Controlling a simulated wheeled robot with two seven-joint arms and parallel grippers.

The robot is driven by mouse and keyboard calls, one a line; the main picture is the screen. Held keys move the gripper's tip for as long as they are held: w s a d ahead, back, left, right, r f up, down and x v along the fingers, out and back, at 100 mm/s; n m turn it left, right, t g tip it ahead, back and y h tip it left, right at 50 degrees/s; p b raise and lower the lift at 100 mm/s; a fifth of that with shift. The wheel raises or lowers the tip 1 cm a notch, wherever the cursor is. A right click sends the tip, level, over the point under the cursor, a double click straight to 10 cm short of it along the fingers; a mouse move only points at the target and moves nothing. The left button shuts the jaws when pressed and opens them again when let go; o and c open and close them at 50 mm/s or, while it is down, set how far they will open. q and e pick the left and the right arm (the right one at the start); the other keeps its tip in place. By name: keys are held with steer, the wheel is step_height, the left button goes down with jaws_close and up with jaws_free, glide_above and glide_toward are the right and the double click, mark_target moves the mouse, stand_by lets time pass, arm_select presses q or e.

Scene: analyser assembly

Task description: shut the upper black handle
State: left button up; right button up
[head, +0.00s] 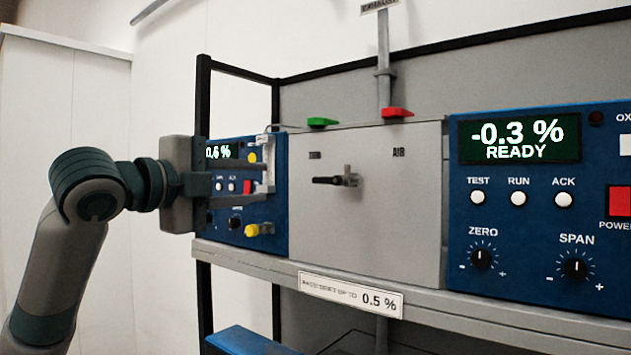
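A black handle (328,181) sits on the front of the grey panel box (390,220) in the middle of the head view. It lies about level, pointing left from a small metal pivot. It is the only black handle I can make out. My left gripper (264,182) is to the left of the handle, in front of the left blue analyser (222,225). Its two fingers point right, one above the other, with a gap between them. They appear empty and apart from the handle. My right gripper is out of view.
A green lever (322,122) and a red lever (397,113) sit on top of the grey box. Yellow knobs (252,230) stick out near my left fingers. The right blue analyser (540,265) reads -0.3 % READY. A shelf edge (240,256) runs below.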

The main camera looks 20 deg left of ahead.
mark_target(320, 181)
arm_select(q)
steer(key=p+x, duration=0.8)
steer(key=x, duration=0.8)
steer(key=shift+w+d, duration=0.15)
steer(key=shift+w, duration=0.1)
steer(key=shift+w+d, duration=0.15)
steer(key=shift+w, duration=0.25)
steer(key=shift+f, duration=0.1)
steer(key=shift+c, duration=0.7)
jaws_close()
